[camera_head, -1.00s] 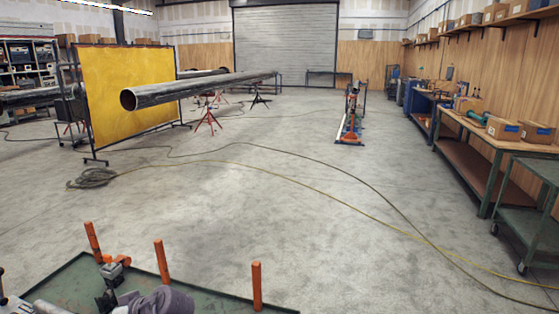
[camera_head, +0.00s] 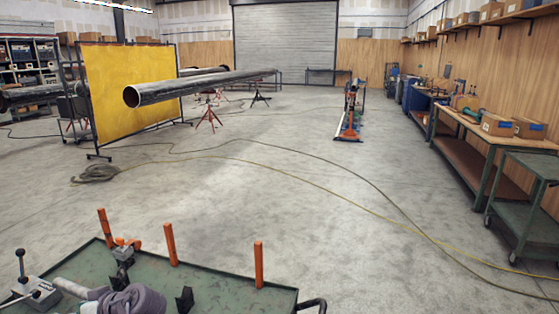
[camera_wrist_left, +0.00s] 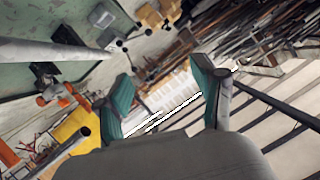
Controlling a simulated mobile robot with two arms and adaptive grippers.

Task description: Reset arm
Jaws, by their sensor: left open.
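In the head view, a green cart or tray (camera_head: 215,290) with upright orange posts (camera_head: 170,245) is at the bottom left. On it lie a grey pipe piece (camera_head: 70,288) and a rounded purple-grey part (camera_head: 138,300), cut off by the lower edge. My left gripper (camera_wrist_left: 165,98) shows only in the left wrist view. Its two teal-padded fingers are spread apart with nothing between them. A grey pipe (camera_wrist_left: 50,52) and a green surface (camera_wrist_left: 25,20) are at the upper left there. My right gripper is in neither view.
A long pipe (camera_head: 200,84) rests on red stands (camera_head: 209,115) by a yellow screen (camera_head: 130,90). Hoses (camera_head: 300,180) cross the open concrete floor (camera_head: 250,210). A workbench (camera_head: 480,135) and green trolley (camera_head: 530,195) line the right wall.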

